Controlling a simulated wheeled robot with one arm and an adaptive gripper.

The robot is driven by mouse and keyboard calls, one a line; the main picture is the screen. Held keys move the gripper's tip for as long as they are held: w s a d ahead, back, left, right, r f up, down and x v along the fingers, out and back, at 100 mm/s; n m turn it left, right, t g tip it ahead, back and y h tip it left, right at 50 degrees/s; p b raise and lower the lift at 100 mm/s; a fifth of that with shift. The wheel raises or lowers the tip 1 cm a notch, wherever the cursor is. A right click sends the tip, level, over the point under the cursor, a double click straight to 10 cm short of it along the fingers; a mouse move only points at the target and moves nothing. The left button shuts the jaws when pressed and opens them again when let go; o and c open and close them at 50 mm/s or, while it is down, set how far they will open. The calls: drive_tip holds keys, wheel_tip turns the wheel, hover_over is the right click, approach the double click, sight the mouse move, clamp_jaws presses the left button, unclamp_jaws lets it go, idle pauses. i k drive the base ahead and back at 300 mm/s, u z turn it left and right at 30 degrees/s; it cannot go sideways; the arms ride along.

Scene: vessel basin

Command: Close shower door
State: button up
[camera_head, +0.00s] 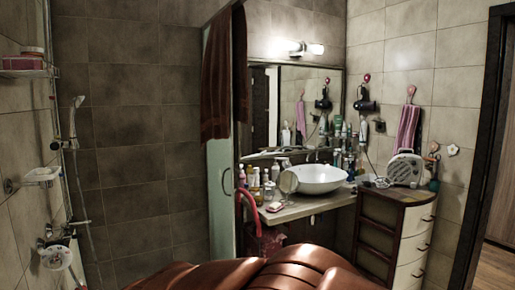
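The shower door (219,215) is a tall, pale glass panel left of the washbasin, seen at a narrow angle. A thin curved handle (227,181) is on it at about mid height. A dark red-brown towel (216,85) hangs over its upper part. The shower area to the left, with tiled walls, shows with no glass visible in front of it. The door's lower end is hidden at the bottom of the view.
A hand shower (77,115) and wall shelves (25,65) are on the left wall. A doorway (497,150) is at far right.

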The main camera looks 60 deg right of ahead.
sight(220, 152)
drive_tip(key=z, duration=1.45)
drive_tip(key=i, duration=0.9)
drive_tip(key=u, duration=0.6)
